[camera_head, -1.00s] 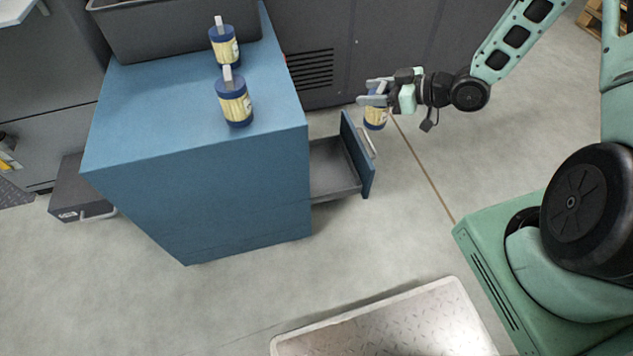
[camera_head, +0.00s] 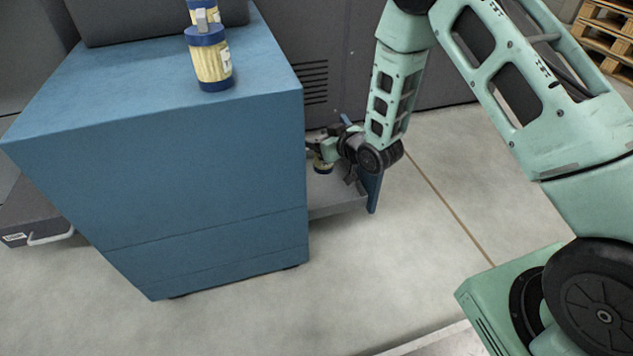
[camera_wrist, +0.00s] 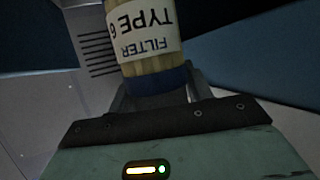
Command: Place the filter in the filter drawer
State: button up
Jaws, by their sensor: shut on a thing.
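The filter is a cream cylinder with blue ends and a white label reading "FILTER TYPE 6", upside down in the wrist view (camera_wrist: 145,42). My gripper (camera_wrist: 157,92) is shut on it near its blue end. The filter drawer (camera_head: 336,194) is pulled out from the right side of the blue cabinet. The filter is over or inside the drawer; whether it touches the floor I cannot tell. My arm and the cabinet hide part of the drawer.
The blue cabinet (camera_head: 200,175) stands close on the left of my gripper. Another filter (camera_head: 209,62) stands on its top, with one more (camera_head: 203,14) behind it near a dark bin (camera_head: 150,22). The drawer's blue front (camera_head: 375,190) stands close on the right.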

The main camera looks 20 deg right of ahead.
aim_at(320, 164)
notch_tip(320, 164, down, 9)
jog(key=b, duration=0.5)
jog(key=shift+f, duration=0.15)
jog(key=o, duration=1)
jog(key=shift+r, duration=0.2)
jog(key=p+v, duration=0.5)
jog(key=v, duration=0.7)
jog(key=shift+p, duration=0.3)
